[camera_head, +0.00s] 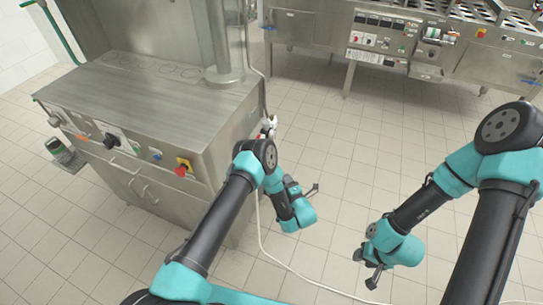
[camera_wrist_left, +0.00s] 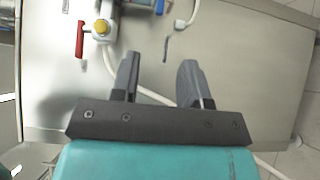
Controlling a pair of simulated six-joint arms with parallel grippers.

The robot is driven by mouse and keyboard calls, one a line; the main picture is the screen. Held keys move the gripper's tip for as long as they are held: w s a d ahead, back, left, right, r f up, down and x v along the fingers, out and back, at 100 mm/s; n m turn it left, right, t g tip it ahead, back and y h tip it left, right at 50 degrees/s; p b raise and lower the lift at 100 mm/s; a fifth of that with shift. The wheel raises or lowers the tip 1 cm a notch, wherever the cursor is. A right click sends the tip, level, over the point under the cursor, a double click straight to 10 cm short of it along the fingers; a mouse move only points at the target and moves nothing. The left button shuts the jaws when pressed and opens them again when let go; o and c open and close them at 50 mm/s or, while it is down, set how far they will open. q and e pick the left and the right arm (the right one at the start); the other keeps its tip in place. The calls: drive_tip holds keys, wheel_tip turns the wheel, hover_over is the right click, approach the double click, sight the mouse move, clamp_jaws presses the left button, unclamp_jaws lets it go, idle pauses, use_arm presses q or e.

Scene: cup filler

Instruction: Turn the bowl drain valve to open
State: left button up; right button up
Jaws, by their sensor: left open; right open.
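A valve with a red lever (camera_wrist_left: 80,38) and a yellow knob (camera_wrist_left: 101,26) sits at the upper left of the left wrist view, on a steel panel. I cannot tell from a label whether it is the bowl drain valve. In the head view, a small white and red fitting (camera_head: 268,127) shows at the right side of the steel machine, partly behind my left arm. My left gripper (camera_head: 308,190) is open and empty, apart from the machine's side. Its fingers (camera_wrist_left: 160,60) point toward the panel, to the right of and below the red lever. My right gripper (camera_head: 366,268) is open and empty over the floor.
The steel machine (camera_head: 150,75) stands at the left, with a red stop button (camera_head: 180,171) on its front. A white hose (camera_wrist_left: 112,62) runs below the valve, and a blue handle (camera_wrist_left: 160,6) is at the top. Open tiled floor (camera_head: 330,135) lies before the back counter.

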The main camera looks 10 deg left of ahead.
use_arm(q)
drive_tip(key=x, duration=1.7)
drive_tip(key=shift+a, duration=0.15)
drive_tip(key=shift+c, duration=0.4)
clamp_jaws()
